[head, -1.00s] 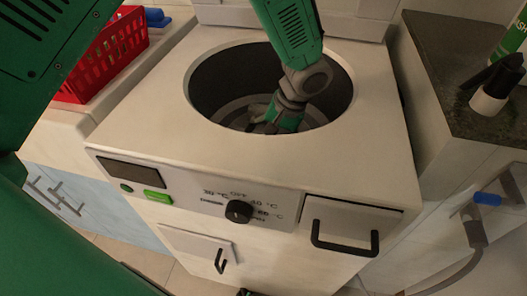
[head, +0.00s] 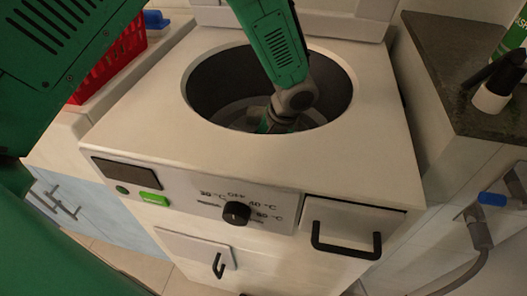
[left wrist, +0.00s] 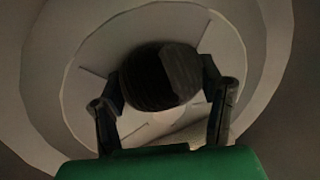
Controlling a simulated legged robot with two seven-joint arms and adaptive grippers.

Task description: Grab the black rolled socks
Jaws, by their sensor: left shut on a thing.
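The black rolled socks (left wrist: 158,78) show in the left wrist view as a dark, striped round bundle low in the drum. My left gripper (left wrist: 163,88) has one finger on each side of the bundle and is shut on it. In the head view my left arm reaches down through the round opening of the washing machine (head: 140,130), and the gripper (head: 277,126) is partly hidden behind the front rim. The socks are hidden in the head view. My right gripper is in neither view.
The drum wall (head: 215,90) surrounds my left gripper closely. A red basket (head: 118,50) stands on the counter at left. A dark countertop (head: 450,60) with a bottle (head: 495,85) is at right.

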